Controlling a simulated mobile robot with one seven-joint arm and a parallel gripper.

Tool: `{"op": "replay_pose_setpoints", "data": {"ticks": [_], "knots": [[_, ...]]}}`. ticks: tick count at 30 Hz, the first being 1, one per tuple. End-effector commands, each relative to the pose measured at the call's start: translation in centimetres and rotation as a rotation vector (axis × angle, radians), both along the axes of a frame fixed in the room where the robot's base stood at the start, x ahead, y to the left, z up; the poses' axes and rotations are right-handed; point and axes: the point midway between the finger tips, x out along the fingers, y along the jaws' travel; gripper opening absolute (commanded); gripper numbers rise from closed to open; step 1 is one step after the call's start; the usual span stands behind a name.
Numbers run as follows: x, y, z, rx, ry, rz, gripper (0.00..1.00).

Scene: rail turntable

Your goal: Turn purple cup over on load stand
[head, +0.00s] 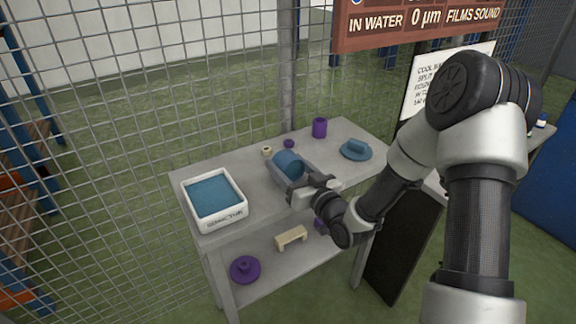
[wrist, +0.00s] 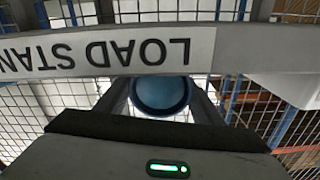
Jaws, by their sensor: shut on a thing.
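My gripper (head: 291,172) is over the middle of the load stand (head: 250,180), a grey table. Its two fingers are shut on a blue cup (head: 287,161), which lies on its side between them. The wrist view shows this cup (wrist: 160,95) end-on between the fingers, behind the stand's front edge lettered LOAD STAND (wrist: 120,50), which appears upside down. Whether the cup touches the tabletop cannot be told. The purple cup (head: 319,128) stands upright near the stand's back edge, apart from my gripper, with a dark top.
A white tray with a blue inside (head: 214,221) stands at the left end. A blue saucer with a blue piece on it (head: 356,150) is at the right. Small cream (head: 267,151) and purple (head: 289,143) pieces lie behind the gripper. The lower shelf holds a purple dish (head: 245,268) and cream block (head: 291,238).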

Motion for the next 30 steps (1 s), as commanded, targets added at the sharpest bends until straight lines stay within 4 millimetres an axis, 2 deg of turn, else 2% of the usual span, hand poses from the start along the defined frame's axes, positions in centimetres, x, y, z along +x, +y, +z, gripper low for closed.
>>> {"op": "replay_pose_setpoints", "data": {"ticks": [11,12,16,25,30], "knots": [[0.0,0.0,-0.6,0.001,-0.001,0.0,0.32],[0.0,0.0,-0.6,0.001,-0.001,0.0,0.63],[0.0,0.0,-0.5,0.001,-0.001,0.0,0.83],[-0.1,-0.1,-0.6,-0.001,0.001,0.0,0.83],[-1.5,-1.1,-0.5,0.0,0.002,-0.002,0.83]]}}
